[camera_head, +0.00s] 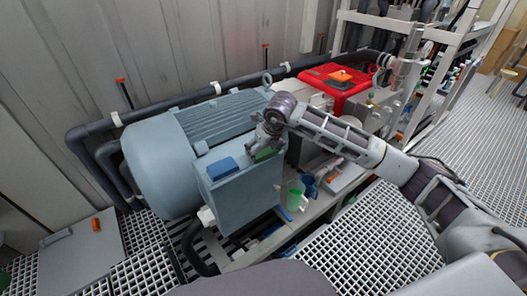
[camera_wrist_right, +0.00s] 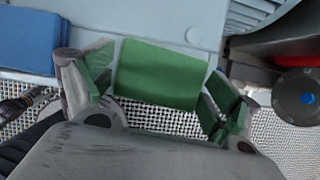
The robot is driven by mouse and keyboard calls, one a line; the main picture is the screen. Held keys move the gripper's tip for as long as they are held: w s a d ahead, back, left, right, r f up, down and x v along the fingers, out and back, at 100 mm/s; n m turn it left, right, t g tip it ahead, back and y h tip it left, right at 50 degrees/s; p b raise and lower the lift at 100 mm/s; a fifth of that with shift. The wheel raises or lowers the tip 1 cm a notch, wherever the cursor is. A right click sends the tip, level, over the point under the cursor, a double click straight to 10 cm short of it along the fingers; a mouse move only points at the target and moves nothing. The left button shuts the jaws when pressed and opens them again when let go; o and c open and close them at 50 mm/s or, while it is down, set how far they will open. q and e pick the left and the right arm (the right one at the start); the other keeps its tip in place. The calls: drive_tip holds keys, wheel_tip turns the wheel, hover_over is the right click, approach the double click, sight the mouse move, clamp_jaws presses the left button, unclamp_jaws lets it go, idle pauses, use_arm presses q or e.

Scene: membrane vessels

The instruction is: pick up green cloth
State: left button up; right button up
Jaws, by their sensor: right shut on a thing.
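The green cloth (camera_head: 265,155) shows at the edge of the motor's box top in the head view, partly hidden by my right gripper. In the right wrist view the green cloth (camera_wrist_right: 160,75) is a flat, folded piece between the two fingers. My left gripper is not in view.
A blue cloth (camera_head: 222,168) lies on the box of the large grey motor (camera_head: 160,165). A green cup (camera_head: 295,195) and a blue cup (camera_head: 310,186) stand below at the right. Pipes run along the wall.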

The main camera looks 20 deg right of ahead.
sight(264, 151)
drive_tip(key=shift+r, duration=0.15)
drive_tip(key=shift+r, duration=0.6)
wheel_tip(264, 151, up, 7)
drive_tip(key=shift+f, duration=0.1)
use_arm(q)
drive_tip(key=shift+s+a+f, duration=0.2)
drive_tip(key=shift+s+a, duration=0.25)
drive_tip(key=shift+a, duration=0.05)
use_arm(e)
drive_tip(key=shift+r, duration=0.9)
